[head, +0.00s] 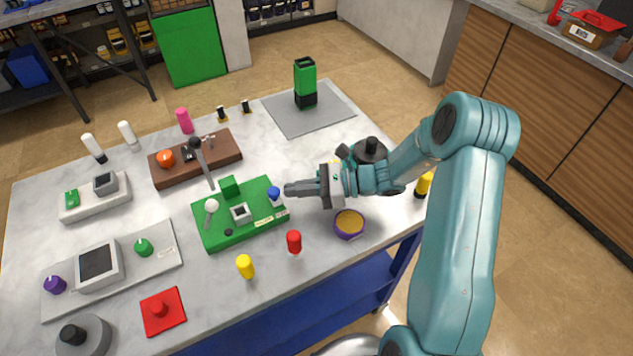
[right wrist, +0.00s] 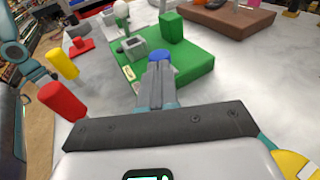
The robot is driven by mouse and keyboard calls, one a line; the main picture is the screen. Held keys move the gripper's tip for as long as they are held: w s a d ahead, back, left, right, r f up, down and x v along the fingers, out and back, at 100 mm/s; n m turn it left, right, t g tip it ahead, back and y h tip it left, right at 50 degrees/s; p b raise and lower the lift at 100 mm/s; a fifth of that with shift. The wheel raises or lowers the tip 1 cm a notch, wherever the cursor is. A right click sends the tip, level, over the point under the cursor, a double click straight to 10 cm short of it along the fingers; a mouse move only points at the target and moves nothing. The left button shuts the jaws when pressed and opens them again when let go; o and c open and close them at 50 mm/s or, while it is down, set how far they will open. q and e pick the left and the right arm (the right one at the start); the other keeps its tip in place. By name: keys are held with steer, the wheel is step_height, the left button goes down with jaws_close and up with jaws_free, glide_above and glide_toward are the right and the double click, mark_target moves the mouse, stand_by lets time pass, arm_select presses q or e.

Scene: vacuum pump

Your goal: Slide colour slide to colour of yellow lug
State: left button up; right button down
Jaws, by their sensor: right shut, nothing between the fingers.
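A green block (head: 240,228) on the table carries a blue-topped knob (head: 273,193), a white ball lever and a small grey-white square part. My right gripper (head: 287,190) is shut and empty, its fingertips close beside the blue knob; contact cannot be told. In the right wrist view the closed fingers (right wrist: 158,72) point at the blue knob (right wrist: 160,57) and partly cover its base. A yellow cylinder (head: 245,266) stands in front of the block; it shows in the wrist view (right wrist: 63,66). Which part is the colour slide is unclear. My left gripper is out of view.
A red cylinder (head: 294,241) and a purple bowl (head: 349,223) stand near the front edge. A brown block (head: 194,160) with a tall black-knobbed lever is behind. Grey panels lie left. A green-black block (head: 306,85) stands on a grey mat (head: 325,118).

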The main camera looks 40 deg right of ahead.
mark_target(277, 208)
steer(key=shift+w+a, duration=0.25)
steer(key=shift+a, duration=0.1)
steer(key=shift+a+f, duration=0.1)
steer(key=shift+a, duration=0.05)
steer(key=a, duration=0.2)
steer(key=w+a+b, duration=0.1)
steer(key=a, duration=0.1)
steer(key=shift+a, duration=0.1)
